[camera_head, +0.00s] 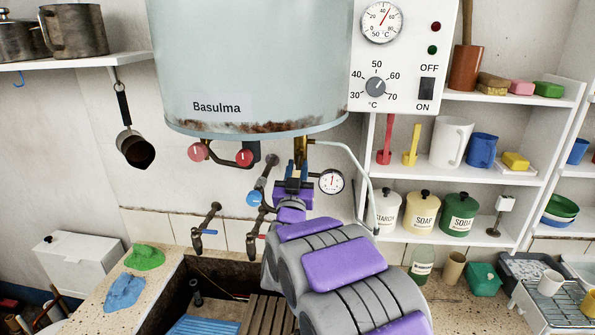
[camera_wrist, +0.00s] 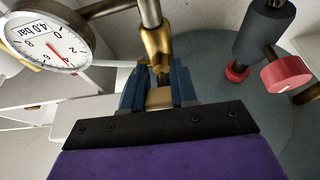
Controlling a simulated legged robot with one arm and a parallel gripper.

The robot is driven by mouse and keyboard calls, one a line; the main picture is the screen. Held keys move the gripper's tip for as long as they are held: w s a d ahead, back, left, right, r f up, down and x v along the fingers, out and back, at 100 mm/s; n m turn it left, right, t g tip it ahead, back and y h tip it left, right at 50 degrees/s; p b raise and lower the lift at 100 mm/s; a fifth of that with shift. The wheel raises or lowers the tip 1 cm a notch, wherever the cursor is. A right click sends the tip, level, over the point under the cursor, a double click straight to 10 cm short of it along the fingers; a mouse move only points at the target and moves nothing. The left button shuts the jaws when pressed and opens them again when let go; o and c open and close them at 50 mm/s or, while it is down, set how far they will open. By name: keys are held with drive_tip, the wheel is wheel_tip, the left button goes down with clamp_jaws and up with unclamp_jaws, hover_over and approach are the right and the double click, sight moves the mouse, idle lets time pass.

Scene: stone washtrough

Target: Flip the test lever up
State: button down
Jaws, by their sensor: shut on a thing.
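A brass valve (camera_head: 300,152) hangs under the boiler, with my gripper (camera_head: 293,184) right below it. In the wrist view, my gripper (camera_wrist: 158,92) has its two blue fingers closed around a small tan-brass piece (camera_wrist: 159,99), which I take to be the test lever. The brass valve body (camera_wrist: 156,46) stands just beyond the fingertips. The fingers hide most of the lever, so its exact angle cannot be told. In the head view, my purple and grey arm also covers the area below the valve.
A pressure gauge (camera_head: 331,181) sits close to the right of my gripper. Red knobs (camera_head: 244,157) and a blue-handled pipe valve (camera_head: 255,198) are to the left. The grey boiler (camera_head: 250,60) is directly above. The stone trough (camera_head: 174,290) lies below.

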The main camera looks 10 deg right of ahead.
sight(298, 170)
drive_tip(key=shift+r+p, duration=0.1)
drive_tip(key=shift+p, duration=0.35)
drive_tip(key=g+p, duration=0.1)
drive_tip(key=p, duration=0.1)
drive_tip(key=shift+s+r+g+y+p, duration=0.2)
drive_tip(key=shift+r+g+y+p, duration=0.1)
drive_tip(key=shift+r+g+p, duration=0.1)
drive_tip(key=g+p, duration=0.1)
drive_tip(key=p, duration=0.1)
drive_tip(key=r+g+p, duration=0.1)
drive_tip(key=p, duration=0.2)
drive_tip(key=shift+s+y, duration=0.2)
drive_tip(key=shift+y, duration=0.2)
drive_tip(key=g+p, duration=0.1)
drive_tip(key=p, duration=0.3)
drive_tip(key=r+g+y+p, duration=0.1)
drive_tip(key=g+p, duration=0.1)
drive_tip(key=p, duration=0.3)
drive_tip(key=shift+s+a, duration=0.1)
drive_tip(key=shift+g+p, duration=0.5)
drive_tip(key=shift+p, duration=1.65)
drive_tip(key=c, duration=0.9)
unclamp_jaws()
